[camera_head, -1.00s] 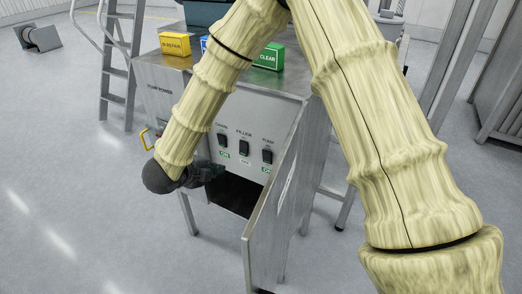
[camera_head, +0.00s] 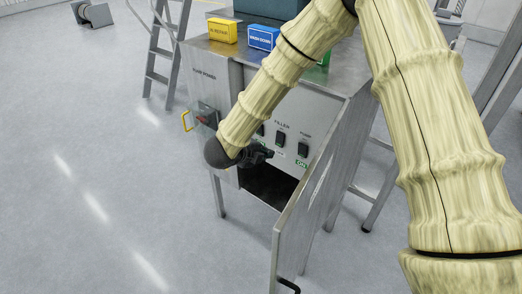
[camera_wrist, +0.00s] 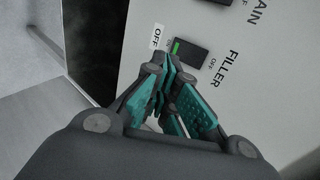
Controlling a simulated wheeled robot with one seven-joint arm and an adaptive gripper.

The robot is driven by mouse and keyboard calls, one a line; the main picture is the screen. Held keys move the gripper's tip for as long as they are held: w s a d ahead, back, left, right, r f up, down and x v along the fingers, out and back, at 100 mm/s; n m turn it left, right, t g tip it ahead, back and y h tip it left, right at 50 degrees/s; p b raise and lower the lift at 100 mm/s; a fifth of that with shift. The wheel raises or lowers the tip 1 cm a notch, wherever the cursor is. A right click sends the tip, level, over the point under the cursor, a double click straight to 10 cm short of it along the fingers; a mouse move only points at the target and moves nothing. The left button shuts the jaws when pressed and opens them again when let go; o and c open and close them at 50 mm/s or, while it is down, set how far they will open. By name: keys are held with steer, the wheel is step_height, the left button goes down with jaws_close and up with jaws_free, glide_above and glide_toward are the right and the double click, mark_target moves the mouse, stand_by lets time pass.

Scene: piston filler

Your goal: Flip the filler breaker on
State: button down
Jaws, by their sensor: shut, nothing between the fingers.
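The filler breaker (camera_head: 280,139) is a black rocker switch in the middle of the grey panel, between the main and pump switches. In the head view my gripper (camera_head: 266,153) is in front of the panel, below the main switch, hiding part of that area.
The pump switch (camera_head: 303,150) is at right with a green ON label. The main switch (camera_wrist: 221,2) is partly cut off. An open cabinet door (camera_head: 305,205) stands out at right. Yellow (camera_head: 223,30) and blue (camera_head: 263,37) boxes sit on top.

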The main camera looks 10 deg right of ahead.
mark_target(282, 147)
steer(key=shift+w+d+r+p+x, duration=0.15)
steer(key=shift+r+p+x, duration=0.1)
steer(key=shift+x, duration=1.05)
steer(key=shift+w+d+r+p+x, duration=0.15)
steer(key=shift+r+x, duration=0.15)
steer(key=shift+x, duration=1)
steer(key=shift+w+d+r+p+x, duration=0.15)
steer(key=shift+r+x, duration=0.1)
steer(key=shift+x, duration=1.05)
steer(key=shift+s+d, duration=0.15)
